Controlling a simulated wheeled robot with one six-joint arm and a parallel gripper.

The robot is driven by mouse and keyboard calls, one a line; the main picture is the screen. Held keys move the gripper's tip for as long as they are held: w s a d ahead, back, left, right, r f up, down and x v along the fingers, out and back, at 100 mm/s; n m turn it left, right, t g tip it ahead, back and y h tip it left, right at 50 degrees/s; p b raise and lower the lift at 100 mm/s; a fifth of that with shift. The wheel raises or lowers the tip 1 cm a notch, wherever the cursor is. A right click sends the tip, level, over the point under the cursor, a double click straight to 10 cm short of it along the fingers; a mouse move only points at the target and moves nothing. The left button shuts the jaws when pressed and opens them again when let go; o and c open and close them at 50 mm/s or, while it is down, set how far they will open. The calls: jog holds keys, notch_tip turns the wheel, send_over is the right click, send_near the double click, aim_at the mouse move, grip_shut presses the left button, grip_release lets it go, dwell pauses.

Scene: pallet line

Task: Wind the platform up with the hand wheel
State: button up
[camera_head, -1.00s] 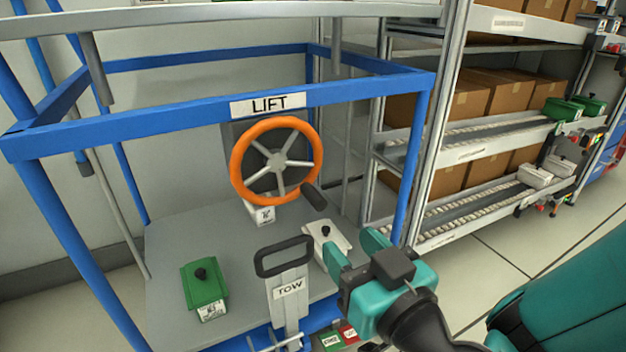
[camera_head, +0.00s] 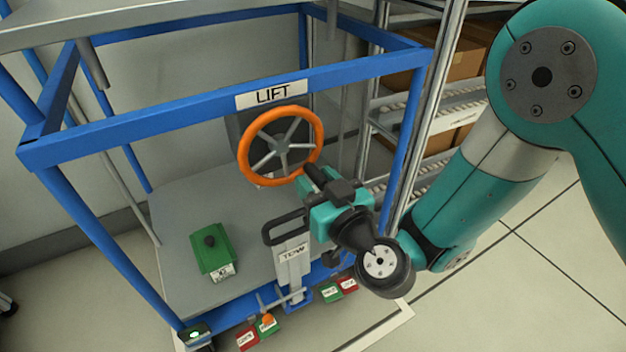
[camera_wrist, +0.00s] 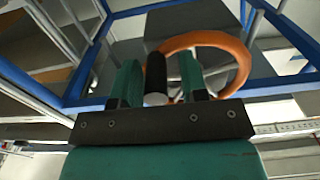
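The orange hand wheel (camera_head: 242,150) stands upright under the LIFT sign (camera_head: 272,94), on a grey box inside the blue frame (camera_head: 180,104). Its dark crank handle (camera_wrist: 156,72) is at the wheel's lower right. My gripper (camera_head: 317,180) is at this handle. In the wrist view, its two teal fingers (camera_wrist: 158,88) stand on either side of the handle, with a narrow gap showing on each side. The gripper looks open around it. In the head view, my gripper partly hides the handle. A grey deck (camera_head: 185,195) lies low in the frame; a grey slab (camera_head: 150,22) is above.
A green box (camera_head: 212,248) with a black knob sits on the deck. The TOW handle (camera_head: 290,262) stands close below my gripper. Red and green labelled blocks (camera_head: 338,290) line the front edge. A carton rack (camera_head: 440,75) is behind my arm. Floor at right is clear.

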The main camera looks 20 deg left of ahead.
grip_shut()
jog(key=shift+s, duration=0.1)
jog(key=shift+a, duration=0.15)
jog(key=shift+s+a+m+p, duration=0.15)
jog(key=shift+s+m+p, duration=0.05)
jog(key=shift+m+p, duration=0.2)
jog(key=shift+o, duration=1)
grip_release()
jog(key=shift+r, duration=0.1)
jog(key=shift+o, duration=0.3)
jog(key=shift+f, duration=0.2)
